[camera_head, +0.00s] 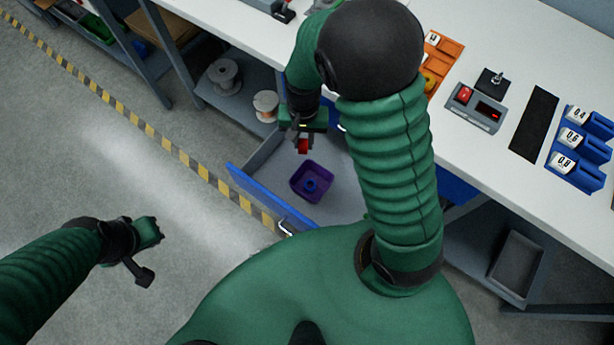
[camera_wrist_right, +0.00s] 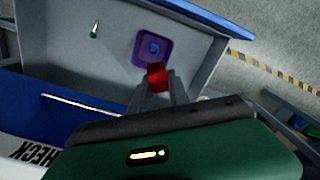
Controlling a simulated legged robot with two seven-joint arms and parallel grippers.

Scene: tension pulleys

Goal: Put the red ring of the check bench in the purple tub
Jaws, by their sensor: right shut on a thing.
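My right gripper (camera_head: 302,141) is shut on the red ring (camera_head: 303,147) and holds it above an open drawer. The ring also shows between the finger ends in the right wrist view (camera_wrist_right: 157,77). The purple tub (camera_head: 311,182) sits on the drawer floor, just below and slightly right of the ring in the head view. A blue round piece (camera_head: 311,185) lies in the tub. In the right wrist view the tub (camera_wrist_right: 152,48) shows just beyond the ring. My left gripper (camera_head: 141,262) is at lower left over the floor; its jaw opening is unclear.
The open drawer (camera_head: 255,200) has a blue front and grey walls. The white bench top (camera_head: 500,60) carries a red-button box (camera_head: 474,107) and blue numbered holders (camera_head: 580,150). Spools (camera_head: 224,76) stand on a lower shelf.

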